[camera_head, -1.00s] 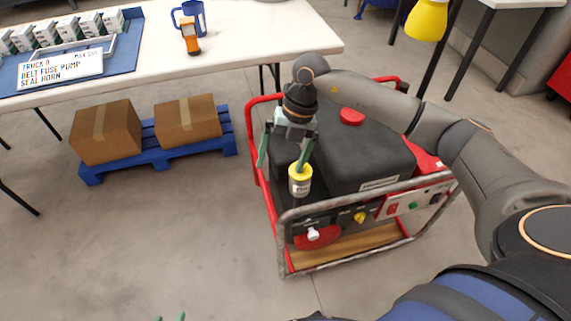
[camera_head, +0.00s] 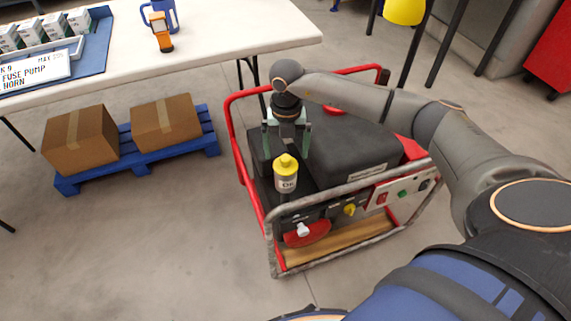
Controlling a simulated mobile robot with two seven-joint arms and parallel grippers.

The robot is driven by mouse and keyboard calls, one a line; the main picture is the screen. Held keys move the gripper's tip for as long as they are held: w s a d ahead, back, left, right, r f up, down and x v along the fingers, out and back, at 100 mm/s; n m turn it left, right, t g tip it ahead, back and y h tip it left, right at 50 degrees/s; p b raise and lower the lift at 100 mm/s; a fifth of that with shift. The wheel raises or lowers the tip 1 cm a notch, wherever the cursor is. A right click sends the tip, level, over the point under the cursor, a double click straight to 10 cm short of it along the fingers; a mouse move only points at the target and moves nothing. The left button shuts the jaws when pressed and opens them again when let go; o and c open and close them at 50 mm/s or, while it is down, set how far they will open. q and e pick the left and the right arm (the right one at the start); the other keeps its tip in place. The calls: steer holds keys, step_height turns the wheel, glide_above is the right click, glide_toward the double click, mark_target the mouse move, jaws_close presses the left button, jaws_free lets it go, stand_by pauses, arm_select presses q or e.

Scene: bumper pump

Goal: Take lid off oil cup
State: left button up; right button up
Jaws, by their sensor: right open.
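The oil cup (camera_head: 286,182) is a small pale cylinder with dark lettering, standing upright at the front left of the generator. Its yellow lid (camera_head: 286,162) sits on top of it. My right gripper (camera_head: 287,150) is open, with green fingers spread to either side, just behind and above the lid in the picture. Nothing shows between its fingers. Whether a finger touches the lid cannot be told. My left gripper is out of view.
The generator (camera_head: 355,150) has a red and grey tube frame around it. A white table (camera_head: 225,40) stands behind at the left. Two cardboard boxes (camera_head: 165,122) lie on a blue pallet (camera_head: 140,168).

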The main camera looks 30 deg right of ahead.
mark_target(286, 158)
step_height(286, 158, down, 4)
steer(key=shift+a+r, duration=0.15)
steer(key=shift+r, duration=0.05)
steer(key=c, duration=1.2)
steer(key=shift+r, duration=0.2)
